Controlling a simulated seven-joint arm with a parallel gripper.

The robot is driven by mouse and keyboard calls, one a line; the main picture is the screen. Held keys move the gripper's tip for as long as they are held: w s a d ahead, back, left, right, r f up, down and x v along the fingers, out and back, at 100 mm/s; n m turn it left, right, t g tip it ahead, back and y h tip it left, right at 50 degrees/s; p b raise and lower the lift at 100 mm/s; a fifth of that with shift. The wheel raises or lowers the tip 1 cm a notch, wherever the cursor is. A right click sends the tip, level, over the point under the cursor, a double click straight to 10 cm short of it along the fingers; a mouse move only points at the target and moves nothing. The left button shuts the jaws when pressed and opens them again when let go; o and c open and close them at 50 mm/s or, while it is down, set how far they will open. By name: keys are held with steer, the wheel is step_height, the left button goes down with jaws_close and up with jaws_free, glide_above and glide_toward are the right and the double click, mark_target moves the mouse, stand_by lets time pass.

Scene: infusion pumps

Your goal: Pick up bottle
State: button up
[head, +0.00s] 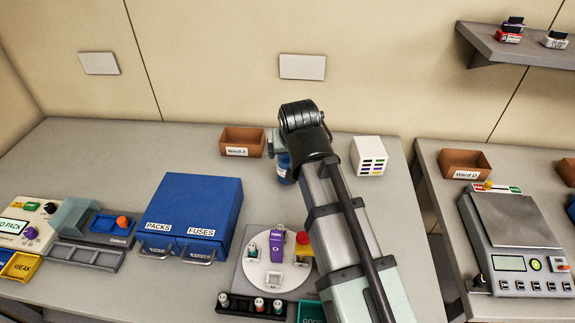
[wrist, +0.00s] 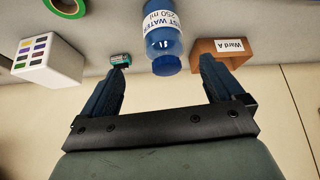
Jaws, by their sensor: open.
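The bottle (wrist: 166,45) is blue with a white label reading "TEST WATER 250 ml". In the wrist view it lies at the top centre, its near end between my fingertips with gaps on both sides. In the head view a blue part of the bottle (head: 285,170) shows beside my wrist, and the rest is hidden by my arm. My gripper (wrist: 162,63) is open and holds nothing. In the head view most of my gripper is hidden behind my wrist.
An open brown box labelled "Ward A" (wrist: 205,47) stands close beside my right finger. A small teal item (wrist: 120,59) lies near the left fingertip. A white block with coloured slots (head: 369,155) is to the right. A blue cabinet (head: 196,205) and turntable (head: 262,272) stand nearer the front.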

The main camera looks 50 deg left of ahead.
mark_target(288, 160)
steer(key=shift+x, duration=2.4)
steer(key=shift+s+x, duration=0.15)
steer(key=shift+x, duration=1.15)
steer(key=shift+s+x, duration=0.1)
steer(key=shift+x, duration=1.15)
steer(key=shift+a, duration=0.15)
steer(key=c, duration=1.2)
steer(key=shift+r, duration=0.15)
steer(key=shift+c, duration=0.2)
